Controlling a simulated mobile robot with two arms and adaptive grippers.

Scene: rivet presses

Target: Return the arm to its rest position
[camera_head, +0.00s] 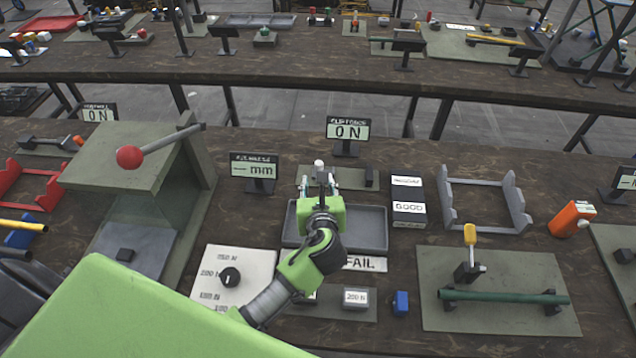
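My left arm comes in from the lower left, with its large green link across the bottom corner. Its green gripper (318,182) is over the back part of a grey tray (372,215), pointing away from me. Its two fingers look spread apart. A small white-topped knob (319,163) shows between or just beyond the fingertips, by a flat grey-green plate (350,178); whether they touch it cannot be told. My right gripper is not in view.
A press with a red-ball lever (130,157) stands at left. A dial panel (210,262) and a FAIL label (365,264) lie near the forearm. A grey cradle (487,227), an orange device (570,218) and a green mat (450,320) are at right.

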